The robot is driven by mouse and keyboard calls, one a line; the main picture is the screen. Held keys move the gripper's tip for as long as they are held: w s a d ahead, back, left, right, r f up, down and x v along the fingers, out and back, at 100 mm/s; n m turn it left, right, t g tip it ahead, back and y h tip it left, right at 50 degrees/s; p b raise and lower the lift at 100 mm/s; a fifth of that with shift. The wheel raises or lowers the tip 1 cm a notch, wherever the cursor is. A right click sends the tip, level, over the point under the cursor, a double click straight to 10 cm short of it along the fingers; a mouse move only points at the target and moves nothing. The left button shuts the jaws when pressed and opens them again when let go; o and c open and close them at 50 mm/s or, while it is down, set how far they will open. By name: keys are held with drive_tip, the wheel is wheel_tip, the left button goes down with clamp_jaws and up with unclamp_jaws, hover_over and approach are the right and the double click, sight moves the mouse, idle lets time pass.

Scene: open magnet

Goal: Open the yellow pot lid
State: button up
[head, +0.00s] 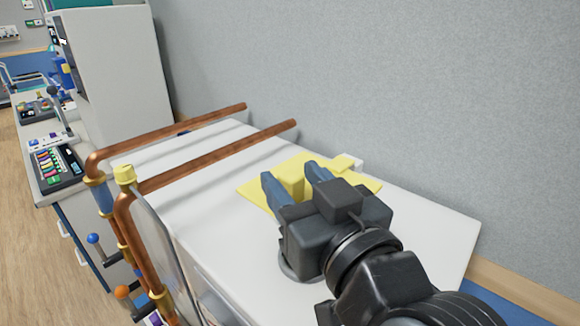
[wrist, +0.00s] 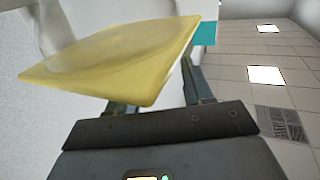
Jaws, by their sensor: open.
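The yellow lid (head: 252,192) is a flat square plate above the white top, near the grey wall. A raised yellow block (head: 290,180) stands on it, and a smaller yellow piece with a white part sits at its back edge. My gripper (head: 289,172) is open, its blue-grey fingers on either side of the block in the head view; I cannot tell whether they touch it. In the wrist view the lid (wrist: 120,65) fills the upper left, in front of my gripper (wrist: 160,97), and partly hides the fingers. The pot's body is hidden.
Two copper pipes (head: 200,165) run along the left of the white top (head: 425,225). The grey wall (head: 400,90) is close behind the lid. The white top is bare to the right. A counter with devices (head: 58,165) stands at the far left.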

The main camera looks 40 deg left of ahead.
drive_tip(key=shift+x, duration=0.8)
drive_tip(key=shift+c, duration=0.4)
clamp_jaws()
